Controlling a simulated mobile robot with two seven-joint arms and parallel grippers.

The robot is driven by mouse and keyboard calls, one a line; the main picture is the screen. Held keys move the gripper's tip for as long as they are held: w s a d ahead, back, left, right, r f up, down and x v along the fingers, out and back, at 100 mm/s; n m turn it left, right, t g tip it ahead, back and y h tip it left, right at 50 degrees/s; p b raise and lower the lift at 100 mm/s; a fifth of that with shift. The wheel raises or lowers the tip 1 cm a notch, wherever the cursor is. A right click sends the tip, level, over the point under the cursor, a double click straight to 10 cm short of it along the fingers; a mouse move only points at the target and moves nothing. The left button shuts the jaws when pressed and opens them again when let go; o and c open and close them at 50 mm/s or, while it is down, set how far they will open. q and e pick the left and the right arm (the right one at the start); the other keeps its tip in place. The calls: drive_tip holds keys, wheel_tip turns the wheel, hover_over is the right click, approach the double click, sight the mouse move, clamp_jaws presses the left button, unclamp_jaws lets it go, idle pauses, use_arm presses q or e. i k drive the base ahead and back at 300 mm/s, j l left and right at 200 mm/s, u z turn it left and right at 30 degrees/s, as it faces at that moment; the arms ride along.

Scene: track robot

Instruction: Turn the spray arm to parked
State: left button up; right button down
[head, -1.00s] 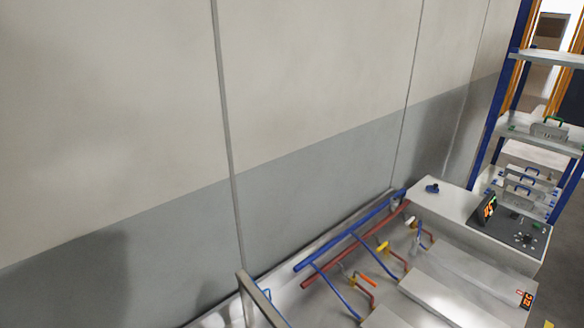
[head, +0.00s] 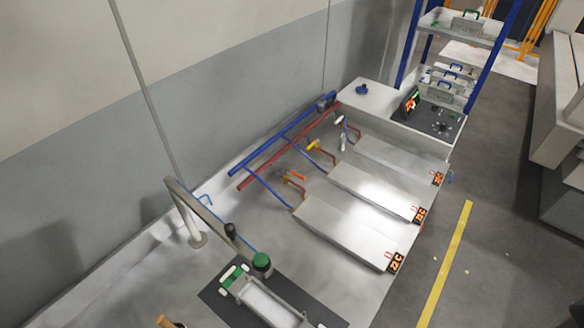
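A grey beam on a white post (head: 194,234), which looks like the spray arm (head: 203,212), stands at the lower left of the head view. The beam reaches from the wall side toward the front right, over the bench. I cannot tell whether the cylinder is joined to the beam. No parked mark is readable. Neither of my grippers is in view.
A white and green fixture (head: 262,299) sits on a dark mat below the beam. Blue pipes (head: 285,137) and red pipes (head: 290,146) run along the wall. Several pale slabs (head: 345,230) with orange displays lie to the right.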

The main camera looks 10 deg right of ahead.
sight(228, 232)
drive_tip(key=j+u, duration=0.15)
drive_tip(key=j, duration=1.4)
drive_tip(key=i, duration=0.05)
